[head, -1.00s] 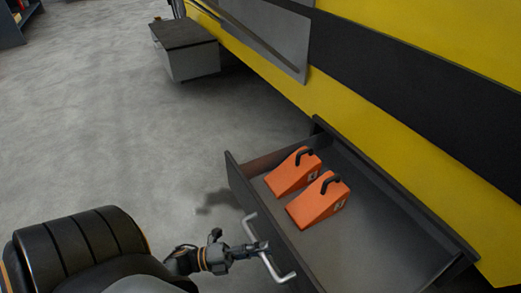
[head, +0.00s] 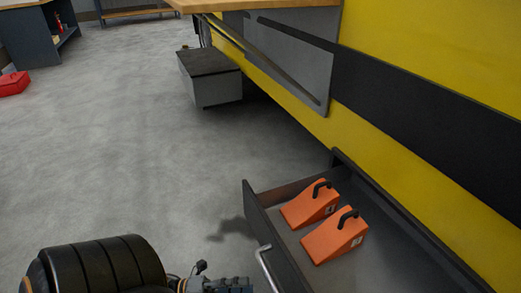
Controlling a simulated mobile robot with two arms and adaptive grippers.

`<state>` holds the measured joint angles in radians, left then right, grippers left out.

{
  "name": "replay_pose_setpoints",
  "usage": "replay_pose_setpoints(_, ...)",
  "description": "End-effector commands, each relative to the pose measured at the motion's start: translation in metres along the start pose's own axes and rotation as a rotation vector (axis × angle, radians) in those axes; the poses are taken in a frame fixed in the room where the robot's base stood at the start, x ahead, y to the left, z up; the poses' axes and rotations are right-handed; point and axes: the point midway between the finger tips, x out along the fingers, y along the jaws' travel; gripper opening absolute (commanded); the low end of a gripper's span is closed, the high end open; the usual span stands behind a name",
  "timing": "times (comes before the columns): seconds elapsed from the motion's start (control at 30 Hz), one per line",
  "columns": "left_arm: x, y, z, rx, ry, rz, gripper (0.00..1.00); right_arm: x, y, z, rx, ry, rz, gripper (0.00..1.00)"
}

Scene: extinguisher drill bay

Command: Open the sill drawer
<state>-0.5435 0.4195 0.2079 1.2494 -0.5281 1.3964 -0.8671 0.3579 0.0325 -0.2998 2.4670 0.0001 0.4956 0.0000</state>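The sill drawer (head: 258,213) is pulled well out from the yellow and black vehicle body, with its inside showing. Its pale bar handle (head: 267,268) is on the drawer front, its lower part cut off by the frame edge. Two orange wedge blocks with black handles, one farther (head: 311,205) and one nearer (head: 335,237), lie in it. My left gripper (head: 244,286) is at the bottom edge, just left of the handle and seemingly apart from it. Its fingers are partly cut off, so I cannot tell if they are open. My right gripper is not in view.
A grey box-shaped step (head: 212,83) juts from the vehicle farther back. A wooden top (head: 265,5) crosses the top edge. A dark cabinet (head: 35,35) and a red case (head: 12,84) are at far left. The grey floor between is clear.

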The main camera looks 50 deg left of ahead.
Motion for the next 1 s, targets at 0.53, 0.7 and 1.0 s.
replay_pose_setpoints(0.53,-0.037,0.0,0.0,0.001,-0.001,-0.001,0.39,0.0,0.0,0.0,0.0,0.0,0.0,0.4)
replay_pose_setpoints(0.7,-0.036,0.0,0.0,0.001,-0.001,-0.001,0.39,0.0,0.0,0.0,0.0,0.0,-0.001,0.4)
replay_pose_setpoints(1.0,-0.027,-0.006,0.0,-0.009,0.0,-0.019,0.39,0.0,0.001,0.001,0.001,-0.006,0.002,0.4)
